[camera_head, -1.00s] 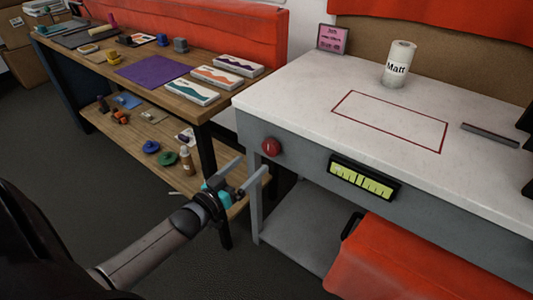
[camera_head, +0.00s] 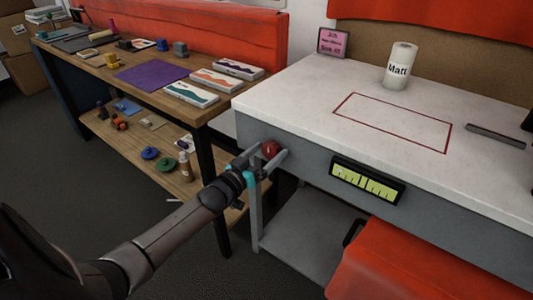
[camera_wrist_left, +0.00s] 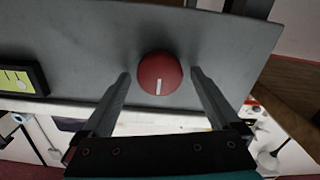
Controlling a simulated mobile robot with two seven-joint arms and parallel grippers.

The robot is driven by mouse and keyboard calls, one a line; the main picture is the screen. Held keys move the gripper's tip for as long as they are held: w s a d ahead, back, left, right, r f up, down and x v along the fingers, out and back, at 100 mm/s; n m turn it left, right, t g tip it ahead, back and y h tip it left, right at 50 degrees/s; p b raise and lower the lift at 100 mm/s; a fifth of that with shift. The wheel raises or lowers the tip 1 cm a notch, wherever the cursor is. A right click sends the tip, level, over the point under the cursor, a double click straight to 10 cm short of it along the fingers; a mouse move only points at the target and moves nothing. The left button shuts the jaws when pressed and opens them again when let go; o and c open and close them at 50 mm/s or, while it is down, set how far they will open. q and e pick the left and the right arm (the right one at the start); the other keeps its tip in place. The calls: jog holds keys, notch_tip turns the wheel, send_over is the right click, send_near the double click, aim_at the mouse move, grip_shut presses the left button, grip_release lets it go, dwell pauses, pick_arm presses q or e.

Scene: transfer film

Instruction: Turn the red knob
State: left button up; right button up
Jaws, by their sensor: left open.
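The red knob (camera_head: 269,148) is on the grey front panel of the white-topped table, near its left end. In the left wrist view the knob (camera_wrist_left: 160,74) is round, with a short white mark pointing toward the bottom of the picture. My left gripper (camera_head: 268,155) is open, with one finger on either side of the knob. In the wrist view its fingers (camera_wrist_left: 160,77) show gaps to the knob on both sides, so they do not appear to touch it. My right gripper is not in view.
A gauge (camera_head: 366,181) with a yellow-green face sits on the panel right of the knob. The white tabletop (camera_head: 300,95) holds a roll labelled Matt (camera_head: 400,66) and a grey bar (camera_head: 496,136). A wooden bench (camera_head: 110,70) stands left.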

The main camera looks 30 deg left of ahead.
pick_arm(q)
jog(key=c, duration=1.4)
jog(key=shift+o, duration=0.2)
